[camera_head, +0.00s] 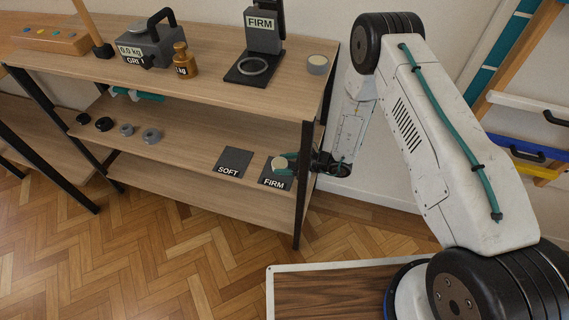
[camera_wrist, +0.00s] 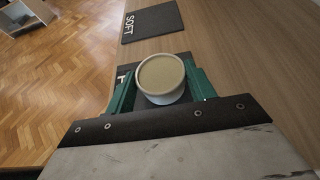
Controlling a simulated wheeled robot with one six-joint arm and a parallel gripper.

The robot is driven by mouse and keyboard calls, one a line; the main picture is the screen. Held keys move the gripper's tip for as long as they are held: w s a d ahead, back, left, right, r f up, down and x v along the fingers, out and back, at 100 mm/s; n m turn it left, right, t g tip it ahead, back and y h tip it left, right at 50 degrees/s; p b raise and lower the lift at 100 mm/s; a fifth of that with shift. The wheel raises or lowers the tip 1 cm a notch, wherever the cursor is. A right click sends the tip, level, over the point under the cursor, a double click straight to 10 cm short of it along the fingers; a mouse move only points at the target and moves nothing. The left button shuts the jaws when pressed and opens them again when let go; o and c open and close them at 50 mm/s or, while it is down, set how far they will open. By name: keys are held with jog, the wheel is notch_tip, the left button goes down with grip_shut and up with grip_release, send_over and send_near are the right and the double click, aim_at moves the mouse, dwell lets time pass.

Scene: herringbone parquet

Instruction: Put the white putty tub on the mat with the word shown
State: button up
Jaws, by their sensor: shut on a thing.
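A white tub (camera_wrist: 160,92) with a beige top sits between the green fingers of my gripper (camera_wrist: 160,80), which is shut on it. In the head view the tub (camera_head: 279,163) is upright over the back part of the dark mat marked FIRM (camera_head: 266,181), on the middle shelf. I cannot tell if its base touches the mat. The mat marked SOFT (camera_head: 233,162) lies to the left, bare; it also shows in the wrist view (camera_wrist: 150,22). The device on the top shelf (camera_head: 263,40) shows the word FIRM. In the wrist view the tub and gripper mostly hide the FIRM mat.
A similar tub (camera_head: 317,65) stands on the top shelf. Several small dark and grey rings (camera_head: 104,124) lie left on the middle shelf. A shelf post (camera_head: 304,185) stands close to my gripper.

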jog(key=shift+f, duration=0.2)
jog(key=o, duration=1.4)
jog(key=shift+r, duration=0.1)
jog(key=shift+r, duration=4.85)
jog(key=shift+v, duration=3.85)
